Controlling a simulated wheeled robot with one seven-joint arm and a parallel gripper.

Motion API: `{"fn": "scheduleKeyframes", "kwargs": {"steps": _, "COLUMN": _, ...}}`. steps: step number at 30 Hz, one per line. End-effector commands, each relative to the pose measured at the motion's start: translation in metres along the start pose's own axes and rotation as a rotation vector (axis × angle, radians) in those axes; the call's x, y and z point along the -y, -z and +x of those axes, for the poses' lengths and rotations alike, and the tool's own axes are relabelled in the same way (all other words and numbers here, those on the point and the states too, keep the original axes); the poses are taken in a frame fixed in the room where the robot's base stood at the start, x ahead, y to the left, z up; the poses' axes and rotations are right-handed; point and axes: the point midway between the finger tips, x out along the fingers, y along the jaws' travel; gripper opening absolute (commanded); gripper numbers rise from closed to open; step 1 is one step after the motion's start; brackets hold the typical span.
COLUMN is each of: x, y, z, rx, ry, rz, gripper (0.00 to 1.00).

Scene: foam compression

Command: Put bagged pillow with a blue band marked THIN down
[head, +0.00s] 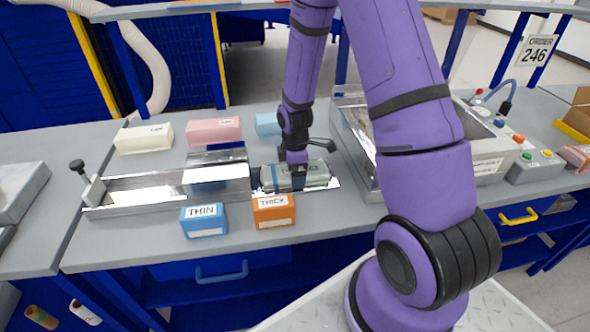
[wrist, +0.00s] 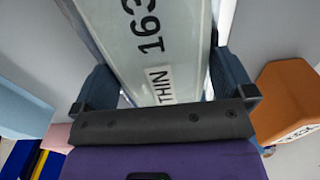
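The bagged pillow (head: 313,174) is grey-green in clear wrap, with a blue band (head: 270,178) near its left end in the head view. In the wrist view the pillow (wrist: 150,60) carries a THIN label and the number 163. My gripper (head: 297,160) points down over it. In the wrist view its two dark blue fingers (wrist: 165,88) flank the pillow and press against its sides. The pillow lies level at the right, open end of the metal trough (head: 140,188); whether it rests fully on the metal I cannot tell.
A blue THIN block (head: 204,221) and an orange THICK block (head: 273,211) stand in front of the trough. Cream (head: 144,138), pink (head: 213,130) and light blue (head: 268,124) blocks stand behind. A metal-walled machine (head: 355,140) is close on the right.

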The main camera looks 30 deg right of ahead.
Motion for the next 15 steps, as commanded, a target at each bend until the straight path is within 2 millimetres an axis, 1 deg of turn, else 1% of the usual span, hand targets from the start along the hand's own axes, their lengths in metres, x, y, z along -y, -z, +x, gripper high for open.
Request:
{"fn": "scheduleKeyframes", "kwargs": {"steps": 4, "x": 0.0, "y": 0.0, "z": -0.004, "rx": 0.0, "ry": -0.002, "rz": -0.001, "gripper": 1.0}}
{"fn": "scheduleKeyframes", "kwargs": {"steps": 7, "x": -0.001, "y": 0.0, "z": -0.014, "rx": -0.001, "ry": -0.002, "rz": 0.0, "gripper": 1.0}}
{"fn": "scheduleKeyframes", "kwargs": {"steps": 11, "x": -0.001, "y": 0.0, "z": -0.034, "rx": -0.002, "ry": -0.004, "rz": 0.001, "gripper": 1.0}}
{"fn": "scheduleKeyframes", "kwargs": {"steps": 15, "x": -0.001, "y": 0.0, "z": -0.059, "rx": -0.002, "ry": -0.004, "rz": 0.001, "gripper": 1.0}}
